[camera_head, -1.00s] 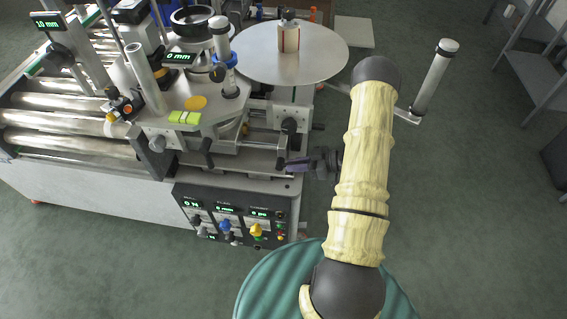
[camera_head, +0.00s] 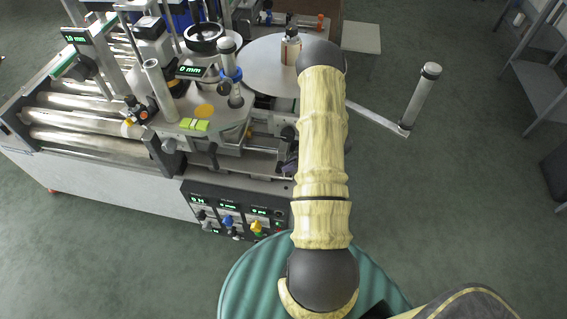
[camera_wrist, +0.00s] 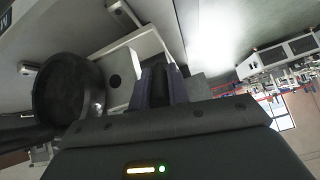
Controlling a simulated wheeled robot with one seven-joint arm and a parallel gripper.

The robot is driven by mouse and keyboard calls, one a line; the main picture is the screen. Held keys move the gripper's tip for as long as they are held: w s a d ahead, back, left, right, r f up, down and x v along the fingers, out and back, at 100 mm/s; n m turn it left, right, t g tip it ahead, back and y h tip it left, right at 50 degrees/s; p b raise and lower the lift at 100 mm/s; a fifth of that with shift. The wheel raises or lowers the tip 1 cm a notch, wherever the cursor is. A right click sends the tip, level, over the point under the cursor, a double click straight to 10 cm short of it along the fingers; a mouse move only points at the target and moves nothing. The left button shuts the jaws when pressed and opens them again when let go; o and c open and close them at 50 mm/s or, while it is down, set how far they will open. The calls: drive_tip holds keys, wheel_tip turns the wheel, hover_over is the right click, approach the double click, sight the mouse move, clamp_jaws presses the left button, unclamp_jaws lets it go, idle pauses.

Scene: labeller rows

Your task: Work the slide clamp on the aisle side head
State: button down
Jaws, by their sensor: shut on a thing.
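The aisle side head shows in the head view with its display (camera_head: 190,71) reading 0 mm, on a plate beside the large metal disc (camera_head: 262,70). My gripper (camera_head: 288,164) is low at the head's right side, largely hidden by my arm. In the wrist view my gripper (camera_wrist: 160,86) has its fingers closed around a narrow dark piece, which I take to be the slide clamp's lever (camera_wrist: 158,72). A pale bracket (camera_wrist: 146,48) stands just behind it. The lever's full shape and setting are hidden.
A round black knob (camera_wrist: 66,100) sits close to the left of my fingers in the wrist view. Below the head is a control panel (camera_head: 235,211) with coloured knobs. A post on an arm (camera_head: 422,95) stands right of my arm; open floor lies beyond.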

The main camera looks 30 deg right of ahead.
drive_tip(key=shift+w, duration=0.1)
idle(0.4)
drive_tip(key=c, duration=1.3)
unclamp_jaws()
drive_tip(key=shift+c, duration=0.2)
drive_tip(key=v, duration=1.7)
drive_tip(key=shift+r, duration=0.25)
